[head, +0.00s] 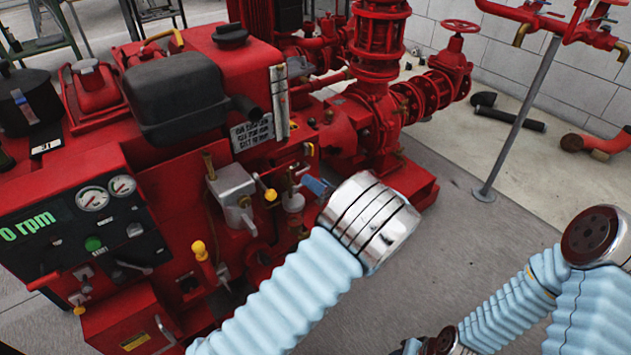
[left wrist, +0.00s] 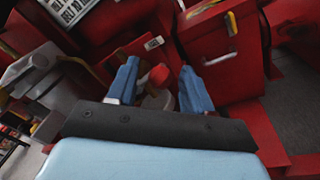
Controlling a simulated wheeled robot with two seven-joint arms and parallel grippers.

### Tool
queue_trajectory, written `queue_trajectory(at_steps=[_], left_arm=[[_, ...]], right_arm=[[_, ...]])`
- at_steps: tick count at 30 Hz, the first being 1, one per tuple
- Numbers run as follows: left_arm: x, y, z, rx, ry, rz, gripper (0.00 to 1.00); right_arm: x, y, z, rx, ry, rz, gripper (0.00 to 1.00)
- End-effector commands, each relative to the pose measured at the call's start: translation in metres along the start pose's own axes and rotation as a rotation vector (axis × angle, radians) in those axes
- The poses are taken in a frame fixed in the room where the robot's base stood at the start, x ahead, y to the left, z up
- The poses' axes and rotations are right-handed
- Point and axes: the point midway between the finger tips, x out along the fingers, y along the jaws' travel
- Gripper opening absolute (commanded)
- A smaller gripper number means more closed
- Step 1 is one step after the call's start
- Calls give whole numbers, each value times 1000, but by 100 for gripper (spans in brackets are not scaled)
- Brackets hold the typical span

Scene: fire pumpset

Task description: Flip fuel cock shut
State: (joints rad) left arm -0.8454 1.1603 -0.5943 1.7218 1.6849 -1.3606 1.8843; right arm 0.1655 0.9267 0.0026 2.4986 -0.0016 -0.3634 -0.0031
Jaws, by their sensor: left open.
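In the left wrist view, a round red knob (left wrist: 159,75) shows between the two blue fingers of my left gripper (left wrist: 158,70). A pale cup-shaped part (left wrist: 158,98) sits just below the knob, partly hidden by the gripper body. I cannot tell whether either finger touches the knob. In the head view my left gripper (head: 315,186) is beside a small assembly with a pale bowl (head: 293,201) on the red engine's side; its fingers are partly hidden by the wrist. The gripper is open. Which way the cock's lever points is not clear.
A grey metal block (head: 234,190) with yellow-capped parts stands left of the gripper. A gauge panel (head: 92,225) is at far left. A red pump with a handwheel (head: 460,26) stands behind.

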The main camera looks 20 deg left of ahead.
Motion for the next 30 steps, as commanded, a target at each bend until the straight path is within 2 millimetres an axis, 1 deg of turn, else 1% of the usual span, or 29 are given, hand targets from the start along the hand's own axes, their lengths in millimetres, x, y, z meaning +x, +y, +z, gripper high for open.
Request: queue_trajectory(at_steps=[4, 11, 12, 14, 21, 22, 26, 28, 30], left_arm=[[8, 0, 0, 0, -1, 0, 51], [9, 0, 0, 0, -1, 0, 51], [9, 0, 0, 0, -1, 0, 48], [9, 0, 0, 0, -1, 0, 38], [8, 0, 0, 1, -1, -1, 2], [8, 0, 0, 1, 0, -1, 0], [8, -1, -1, 3, 0, -1, 0], [8, -4, -4, 28, -2, 0, 0], [8, -9, -10, 90, -7, 5, 0]], right_arm=[[-1, -1, 0, -1, -1, -1, 43], [0, -1, 0, -1, -1, -1, 43], [0, -1, 0, -1, -1, -1, 43], [0, -1, 0, -1, -1, -1, 43], [0, -1, 0, -1, -1, -1, 43], [0, -1, 0, -1, -1, -1, 43], [0, 0, 0, -1, 0, 0, 43], [5, 2, 0, 0, 1, 1, 43], [14, 8, -1, 3, 5, 4, 43]])
